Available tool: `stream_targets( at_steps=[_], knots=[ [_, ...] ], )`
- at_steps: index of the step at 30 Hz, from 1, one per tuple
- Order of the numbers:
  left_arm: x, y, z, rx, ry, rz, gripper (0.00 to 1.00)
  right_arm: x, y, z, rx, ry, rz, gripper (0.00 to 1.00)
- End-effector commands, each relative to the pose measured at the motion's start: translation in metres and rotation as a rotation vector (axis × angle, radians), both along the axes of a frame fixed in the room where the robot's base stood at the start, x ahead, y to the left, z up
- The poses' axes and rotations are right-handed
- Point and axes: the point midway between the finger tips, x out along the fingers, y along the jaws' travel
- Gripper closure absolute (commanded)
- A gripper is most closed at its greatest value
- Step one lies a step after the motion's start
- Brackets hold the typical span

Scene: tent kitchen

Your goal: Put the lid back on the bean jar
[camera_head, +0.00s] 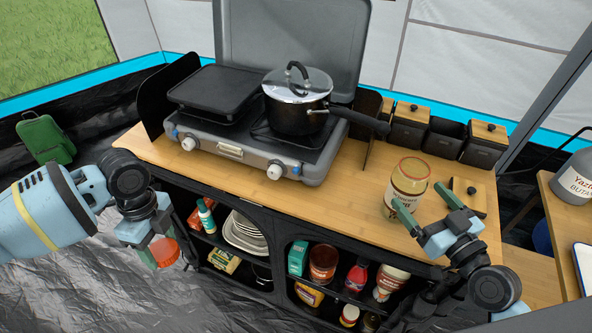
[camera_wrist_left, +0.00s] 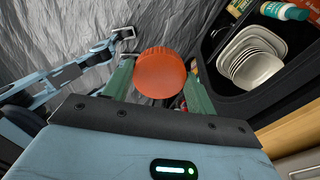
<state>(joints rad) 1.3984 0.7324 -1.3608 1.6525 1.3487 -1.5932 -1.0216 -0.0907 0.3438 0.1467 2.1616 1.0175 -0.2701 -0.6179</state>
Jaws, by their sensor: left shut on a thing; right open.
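The bean jar (camera_head: 410,178), a clear jar with a pale label, stands upright on the wooden counter's right part. No lid shows on its top. My right gripper (camera_head: 427,206) is open at the jar's near side, with one finger in front of its lower part; I cannot tell if they touch. My left gripper (camera_head: 160,238) is shut on an orange-red round lid (camera_head: 165,252), away from the jar, off the counter's left front corner. The lid (camera_wrist_left: 160,75) shows between the fingers in the left wrist view.
A stove (camera_head: 240,148) carries a lidded pot (camera_head: 297,116), its handle pointing right. Black canisters (camera_head: 405,126) line the back; one (camera_head: 444,138) is open. A wooden lid with a knob (camera_head: 468,196) lies right of the jar. Shelves below hold plates (camera_head: 245,232) and groceries.

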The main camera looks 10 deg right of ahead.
Motion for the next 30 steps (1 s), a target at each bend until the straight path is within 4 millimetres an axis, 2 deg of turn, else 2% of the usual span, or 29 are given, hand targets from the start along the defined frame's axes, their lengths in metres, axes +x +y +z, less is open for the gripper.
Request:
stream_targets(
  at_steps=[8,15,21,30],
  knots=[
    [0.001,0.000,0.004,0.000,-0.005,0.000,0.65,0.003,0.001,0.001,0.001,-0.001,-0.001,0.09],
    [0.008,0.000,0.044,0.000,-0.059,0.000,0.65,0.030,0.011,0.013,0.004,-0.009,-0.001,0.09],
    [0.009,0.000,0.050,0.000,-0.068,0.000,0.65,0.048,0.015,0.008,0.000,-0.002,0.000,0.09],
    [0.009,0.000,0.049,0.000,-0.067,0.000,0.64,0.049,0.015,0.005,0.000,0.002,0.000,0.09]
  ],
)
